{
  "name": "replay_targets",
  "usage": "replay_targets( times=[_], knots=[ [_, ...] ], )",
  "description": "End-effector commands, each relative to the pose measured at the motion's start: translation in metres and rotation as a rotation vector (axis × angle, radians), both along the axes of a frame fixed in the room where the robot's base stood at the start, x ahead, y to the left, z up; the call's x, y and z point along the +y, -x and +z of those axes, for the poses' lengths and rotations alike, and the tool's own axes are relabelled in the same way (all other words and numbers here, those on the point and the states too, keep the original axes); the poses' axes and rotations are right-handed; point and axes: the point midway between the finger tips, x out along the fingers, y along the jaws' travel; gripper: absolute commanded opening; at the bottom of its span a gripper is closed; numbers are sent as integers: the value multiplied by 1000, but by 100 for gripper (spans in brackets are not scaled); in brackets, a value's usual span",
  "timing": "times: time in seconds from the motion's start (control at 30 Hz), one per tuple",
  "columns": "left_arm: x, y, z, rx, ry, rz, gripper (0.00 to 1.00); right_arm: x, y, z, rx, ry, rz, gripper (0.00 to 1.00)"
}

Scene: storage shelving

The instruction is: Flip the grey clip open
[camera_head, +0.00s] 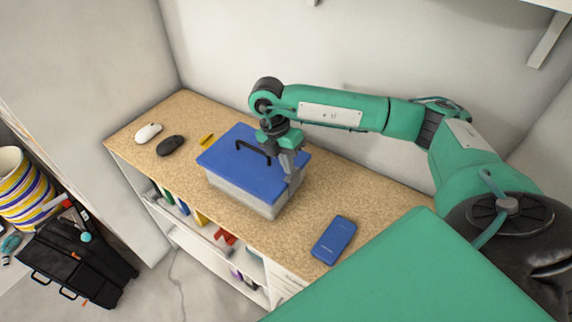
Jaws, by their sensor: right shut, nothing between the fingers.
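A grey box with a blue lid (228,151) and a black handle (253,151) stands on the wooden shelf top. The lid lies closed on the grey body (240,198). My right gripper (291,181) is shut and points down at the box's right end, close to the lid's edge. Nothing shows between its fingers. The grey clip cannot be made out; the gripper covers part of that end. I cannot tell whether the fingers touch the box. My left gripper is out of view.
A blue phone-like object (334,240) lies right of the box. A white mouse (148,132), a black mouse (170,146) and a small yellow item (207,140) lie to the left. A wall stands close behind.

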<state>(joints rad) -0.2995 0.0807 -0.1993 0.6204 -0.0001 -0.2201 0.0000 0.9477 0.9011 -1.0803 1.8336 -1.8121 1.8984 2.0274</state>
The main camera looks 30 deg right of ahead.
Motion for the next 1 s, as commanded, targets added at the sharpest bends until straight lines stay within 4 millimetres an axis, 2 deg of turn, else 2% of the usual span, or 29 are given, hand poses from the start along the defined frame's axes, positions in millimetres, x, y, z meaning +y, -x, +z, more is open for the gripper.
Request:
replay_targets(
  times=[0.57,0.77,1.0],
  knots=[
    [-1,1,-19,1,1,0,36,-4,7,0,-142,-57,-1,0],
    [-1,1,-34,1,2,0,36,-6,13,-2,-201,-82,-1,0],
    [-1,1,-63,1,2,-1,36,-11,26,-5,-268,-109,0,0]
  ],
)
